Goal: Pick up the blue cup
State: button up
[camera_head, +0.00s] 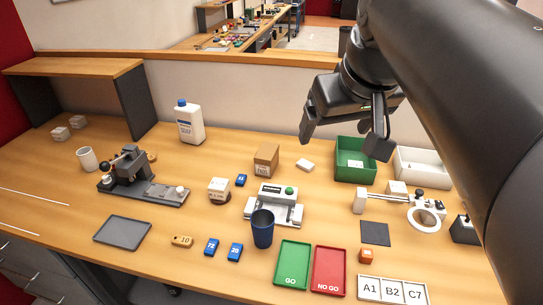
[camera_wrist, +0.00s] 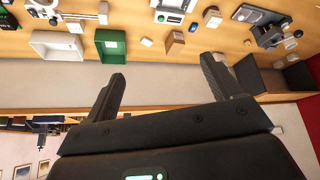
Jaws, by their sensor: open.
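The blue cup (camera_head: 262,229) stands upright on the wooden table in the head view, just in front of a small white device and left of the green GO tray. My gripper (camera_head: 343,142) is high above the back of the table, to the right of and well beyond the cup. Its two fingers are spread apart with nothing between them. In the wrist view my gripper (camera_wrist: 161,85) is also open and empty. The blue cup cannot be made out in the wrist view.
A green GO tray (camera_head: 292,265) and a red NO GO tray (camera_head: 329,270) lie right of the cup. The white device (camera_head: 285,190) stands close behind it. Small blue blocks (camera_head: 235,252) lie to its left. A green bin (camera_head: 355,174) and white bottle (camera_head: 189,122) stand at the back.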

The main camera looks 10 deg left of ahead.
jog(key=w+a+f+n+y, duration=0.25)
jog(key=w+a+n, duration=0.2)
jog(key=a, duration=0.65)
send_near(258, 224)
jog(key=shift+w+a+f+m+g, duration=0.1)
jog(key=shift+w+f+m+g, duration=0.1)
jog(key=shift+w+f, duration=0.25)
jog(key=shift+w+a+f+m+g, duration=0.1)
jog(key=shift+w+f+m+g, duration=0.1)
jog(key=shift+f, duration=0.35)
jog(key=shift+a+x, duration=0.25)
jog(key=shift+x, duration=2.15)
jog(key=shift+w, duration=0.1)
jog(key=shift+c, duration=0.3)
jog(key=c, duration=0.7)
jog(key=shift+r, duration=0.15)
